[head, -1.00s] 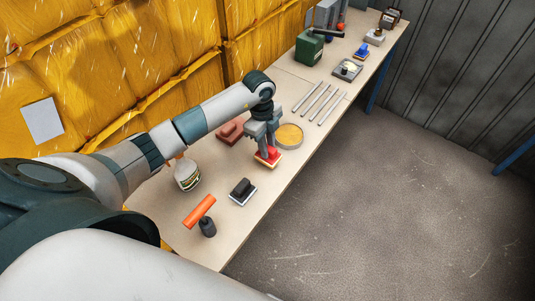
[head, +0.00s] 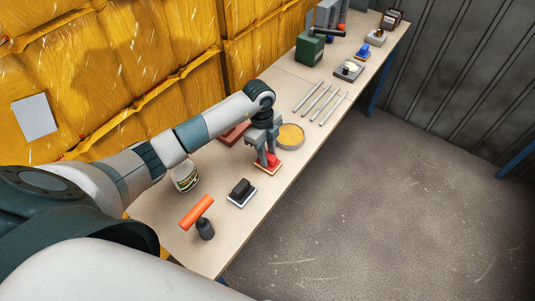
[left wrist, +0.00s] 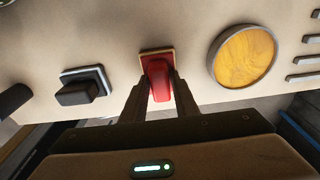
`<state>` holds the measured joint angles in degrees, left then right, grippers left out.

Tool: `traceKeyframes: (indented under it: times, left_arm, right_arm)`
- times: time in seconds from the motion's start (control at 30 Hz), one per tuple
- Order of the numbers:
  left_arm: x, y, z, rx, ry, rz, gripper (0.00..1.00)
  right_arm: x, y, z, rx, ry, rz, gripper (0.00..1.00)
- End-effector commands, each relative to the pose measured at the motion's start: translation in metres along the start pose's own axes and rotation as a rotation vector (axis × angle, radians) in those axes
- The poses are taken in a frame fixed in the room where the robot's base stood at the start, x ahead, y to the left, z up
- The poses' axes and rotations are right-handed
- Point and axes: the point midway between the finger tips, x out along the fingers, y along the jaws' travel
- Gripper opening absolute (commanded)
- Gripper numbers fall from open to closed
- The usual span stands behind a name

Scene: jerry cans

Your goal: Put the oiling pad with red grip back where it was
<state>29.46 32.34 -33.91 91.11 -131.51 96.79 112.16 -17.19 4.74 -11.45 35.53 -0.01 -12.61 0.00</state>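The oiling pad with the red grip (head: 273,163) is at the bench's front edge, between a black-gripped pad and a round tin. My left gripper (head: 262,158) points down over it, its fingers one on each side of the red grip. In the left wrist view the red grip (left wrist: 160,82) sits close between the fingertips (left wrist: 160,88), and the gripper looks shut on it. The pad's light base looks flat, at or very near the bench top; exact contact cannot be told. My right gripper is in neither view.
The black-gripped pad (head: 241,192) lies to the left and the round tin (head: 290,136) close to the right. A brown block (head: 233,132) is behind the gripper. Metal rods (head: 312,98) lie farther along.

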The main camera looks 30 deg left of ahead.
Motion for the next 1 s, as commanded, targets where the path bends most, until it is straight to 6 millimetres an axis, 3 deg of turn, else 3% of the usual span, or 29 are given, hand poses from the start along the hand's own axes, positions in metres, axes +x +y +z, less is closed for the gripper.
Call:
traceKeyframes:
  times: [0.57, 1.0]
  left_arm:
    - [-0.01, 0.0, 0.0, 0.0, 0.0, 0.0, 0.4]
    - [-0.064, 0.0, -0.001, 0.0, 0.0, 0.0, 0.4]
  right_arm:
    - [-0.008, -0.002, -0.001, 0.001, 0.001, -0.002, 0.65]
    - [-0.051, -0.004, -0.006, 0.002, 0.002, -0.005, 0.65]
